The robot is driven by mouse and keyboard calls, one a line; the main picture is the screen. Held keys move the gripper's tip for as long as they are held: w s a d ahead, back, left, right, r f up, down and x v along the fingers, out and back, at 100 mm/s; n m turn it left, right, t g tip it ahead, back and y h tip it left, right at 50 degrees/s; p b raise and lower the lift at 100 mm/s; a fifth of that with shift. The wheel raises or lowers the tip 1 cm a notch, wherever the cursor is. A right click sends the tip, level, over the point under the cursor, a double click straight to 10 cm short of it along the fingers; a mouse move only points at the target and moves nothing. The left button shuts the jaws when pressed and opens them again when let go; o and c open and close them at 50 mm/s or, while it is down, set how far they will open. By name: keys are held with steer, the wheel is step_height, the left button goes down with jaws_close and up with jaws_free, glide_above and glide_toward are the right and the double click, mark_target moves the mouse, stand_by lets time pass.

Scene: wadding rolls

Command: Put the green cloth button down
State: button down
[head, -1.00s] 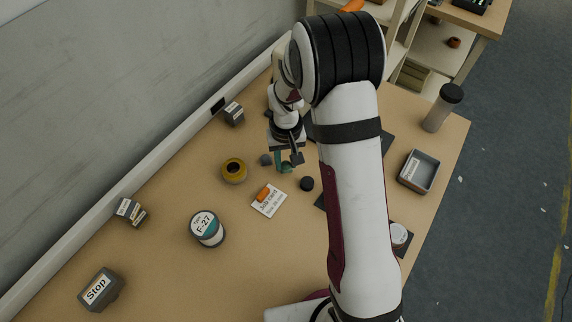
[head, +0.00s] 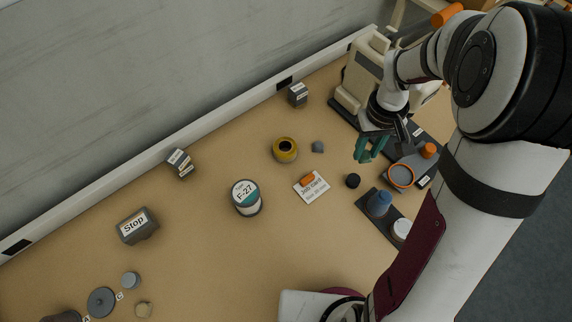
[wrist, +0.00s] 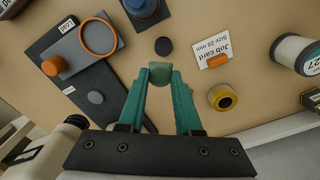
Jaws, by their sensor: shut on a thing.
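The green cloth button (wrist: 160,70) is held between the tips of my gripper (wrist: 160,75) in the wrist view. It looks grey-green and rounded, and the teal fingers partly cover it. In the head view my gripper (head: 368,150) hangs above the table, right of the small grey piece (head: 317,147) and beyond the dark disc (head: 352,180). I cannot make out the button itself there. The fingers are shut on it. In the wrist view the dark disc (wrist: 163,46) lies just past the fingertips.
A grey plate with an orange ring (head: 400,176) and an orange knob (head: 428,150) lies right of my gripper. A blue bottle (head: 379,204) stands nearer. A beige machine (head: 357,78) is behind.

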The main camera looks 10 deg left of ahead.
steer(key=w+a+n, duration=0.1)
steer(key=a+n, duration=0.3)
steer(key=a, duration=0.5)
steer(key=n, duration=1.1)
glide_above(181, 206)
steer(key=f, duration=0.6)
steer(key=shift+w+d+f, duration=0.15)
steer(key=shift+d+f, duration=0.1)
steer(key=shift+d, duration=0.05)
steer(key=shift+a+f, duration=0.15)
steer(key=shift+f, duration=0.95)
steer(key=shift+a+f, duration=0.15)
steer(key=shift+f, duration=0.95)
steer(key=c, duration=0.6)
jaws_free()
steer(key=shift+f, duration=0.1)
